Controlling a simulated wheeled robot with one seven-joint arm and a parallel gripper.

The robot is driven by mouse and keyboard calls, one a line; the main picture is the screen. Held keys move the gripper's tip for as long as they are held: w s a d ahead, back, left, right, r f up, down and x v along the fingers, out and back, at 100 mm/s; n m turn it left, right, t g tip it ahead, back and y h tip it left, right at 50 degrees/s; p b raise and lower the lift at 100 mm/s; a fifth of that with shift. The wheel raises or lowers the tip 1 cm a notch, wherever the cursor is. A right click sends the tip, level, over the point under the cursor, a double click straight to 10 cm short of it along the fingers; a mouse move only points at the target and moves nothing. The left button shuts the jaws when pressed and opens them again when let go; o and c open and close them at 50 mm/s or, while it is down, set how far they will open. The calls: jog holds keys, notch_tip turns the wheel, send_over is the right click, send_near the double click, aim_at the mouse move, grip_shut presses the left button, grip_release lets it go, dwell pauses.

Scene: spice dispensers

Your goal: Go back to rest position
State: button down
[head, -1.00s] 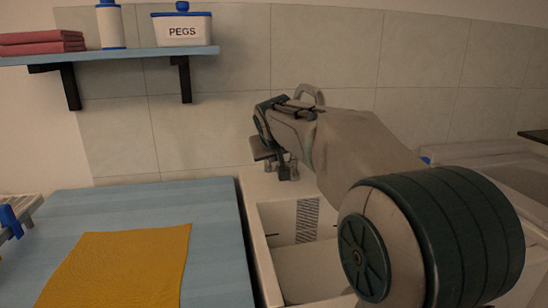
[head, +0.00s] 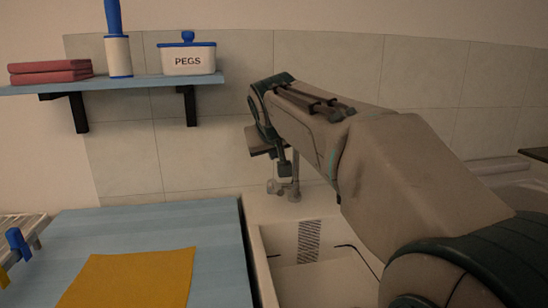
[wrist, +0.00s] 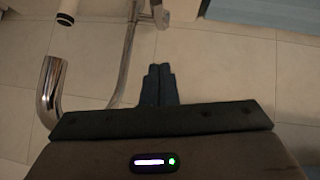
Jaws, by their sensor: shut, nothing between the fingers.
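My gripper (head: 284,163) points down at the end of my arm, above the back of the sink and in front of the tiled wall. In the wrist view my gripper (wrist: 158,72) shows its two dark fingers together, with nothing between them. My arm reaches in from the lower right of the head view. The metal tap (head: 285,189) stands just below and behind the gripper. Its curved chrome pipe (wrist: 50,90) shows left of the fingers in the wrist view.
The white sink (head: 290,262) lies under my arm. A blue counter (head: 160,235) with a yellow cloth (head: 130,280) is at the left. Above it, a shelf (head: 120,84) holds a pegs tin (head: 188,60), a blue-topped dispenser (head: 118,55) and red folded cloths (head: 50,72).

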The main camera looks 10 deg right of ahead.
jog(key=s+d+f+g+y+p, duration=0.1)
jog(key=s+f+g+p, duration=0.2)
jog(key=s, duration=1)
jog(key=s+f+m+g+p, duration=0.1)
jog(key=s+f+g+p, duration=0.2)
jog(key=s+f+p, duration=0.4)
jog(key=s+p, duration=0.6)
jog(key=s, duration=0.1)
jog(key=shift+d+g+y, duration=0.3)
jog(key=shift+d+y, duration=0.05)
jog(key=shift+y, duration=0.05)
jog(key=shift+s, duration=0.1)
